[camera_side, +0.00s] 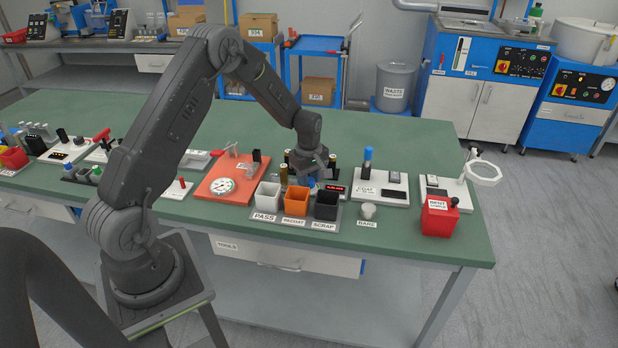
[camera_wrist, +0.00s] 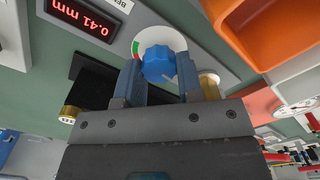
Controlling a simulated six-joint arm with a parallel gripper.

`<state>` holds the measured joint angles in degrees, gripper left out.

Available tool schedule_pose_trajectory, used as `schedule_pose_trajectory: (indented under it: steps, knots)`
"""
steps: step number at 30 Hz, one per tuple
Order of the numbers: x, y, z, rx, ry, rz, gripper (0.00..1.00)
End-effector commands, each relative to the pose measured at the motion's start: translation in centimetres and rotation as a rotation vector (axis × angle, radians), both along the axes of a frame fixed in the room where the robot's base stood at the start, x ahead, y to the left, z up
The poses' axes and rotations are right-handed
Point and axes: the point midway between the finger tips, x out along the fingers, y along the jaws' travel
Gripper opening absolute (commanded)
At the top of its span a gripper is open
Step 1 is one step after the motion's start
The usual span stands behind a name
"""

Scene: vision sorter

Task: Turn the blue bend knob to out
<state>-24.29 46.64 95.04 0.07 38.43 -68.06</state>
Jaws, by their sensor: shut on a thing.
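The blue bend knob (camera_wrist: 158,63) sits on a pale round dial with a green and a red mark at its left edge, in the wrist view. A small notch line shows on the knob's face. My gripper (camera_wrist: 160,75) is shut on the knob, with one finger on each side of it. In the side view my gripper (camera_side: 310,170) is low over the bench behind the bins, and the knob is mostly hidden there. A red display (camera_wrist: 83,20) beside the dial reads 0.41 mm. The knob's dial labels are not readable.
White, orange and black bins marked PASS, RECOAT and SCRAP (camera_side: 326,204) stand just in front of my gripper. The orange bin also shows close by in the wrist view (camera_wrist: 270,40). Brass-coloured cylinders stand near my gripper. A COAT block (camera_side: 380,187) lies to the right.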

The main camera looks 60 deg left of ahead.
Motion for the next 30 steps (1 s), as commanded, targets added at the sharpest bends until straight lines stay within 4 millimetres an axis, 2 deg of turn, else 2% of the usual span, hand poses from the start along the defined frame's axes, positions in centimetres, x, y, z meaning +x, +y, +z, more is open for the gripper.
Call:
schedule_pose_trajectory:
  steps: [18,19,26,30]
  knots:
    - [-0.07,-0.01,-0.06,-0.001,0.002,0.044,0.1]
    - [-0.07,-0.01,-0.06,-0.001,0.002,0.044,0.36]
    - [-0.05,-0.01,-0.04,-0.001,0.001,0.042,0.58]
    - [-0.03,-0.01,-0.02,0.0,0.001,0.041,0.59]
